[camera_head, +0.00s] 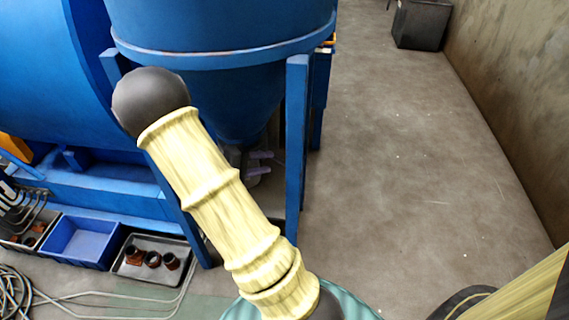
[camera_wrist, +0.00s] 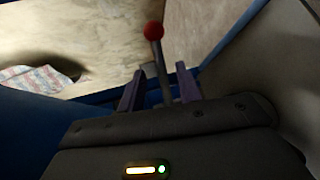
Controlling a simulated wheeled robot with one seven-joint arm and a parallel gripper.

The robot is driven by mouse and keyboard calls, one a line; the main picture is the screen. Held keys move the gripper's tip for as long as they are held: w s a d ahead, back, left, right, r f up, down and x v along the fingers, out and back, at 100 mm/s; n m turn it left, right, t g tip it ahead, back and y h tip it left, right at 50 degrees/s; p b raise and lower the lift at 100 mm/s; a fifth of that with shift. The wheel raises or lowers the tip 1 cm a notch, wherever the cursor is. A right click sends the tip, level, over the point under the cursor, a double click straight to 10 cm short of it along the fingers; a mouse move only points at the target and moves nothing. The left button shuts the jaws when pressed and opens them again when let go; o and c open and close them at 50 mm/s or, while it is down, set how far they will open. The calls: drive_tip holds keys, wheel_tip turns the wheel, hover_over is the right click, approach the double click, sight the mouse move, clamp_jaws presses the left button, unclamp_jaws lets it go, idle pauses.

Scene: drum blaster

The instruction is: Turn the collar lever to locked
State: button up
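The lever shows in the wrist view as a dark rod with a red ball knob (camera_wrist: 153,31). Its rod rises between the two purple fingers of my gripper (camera_wrist: 158,80), as seen from the wrist. The fingers stand apart with a gap on each side of the rod, so my gripper is open. I cannot tell how deep the rod sits between the fingers. In the head view, my gripper (camera_head: 260,162) shows small under the blue hopper, beside its right leg. There the lever and the collar are hidden or too dark to make out.
The blue hopper (camera_head: 225,40) and its leg (camera_head: 296,140) stand close around my gripper. A blue bin (camera_head: 80,243) and a grey tray (camera_head: 152,262) with brown parts lie at lower left, near cables.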

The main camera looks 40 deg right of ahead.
drive_tip(key=b+x, duration=0.2)
drive_tip(key=x, duration=0.5)
drive_tip(key=shift+d, duration=0.15)
clamp_jaws()
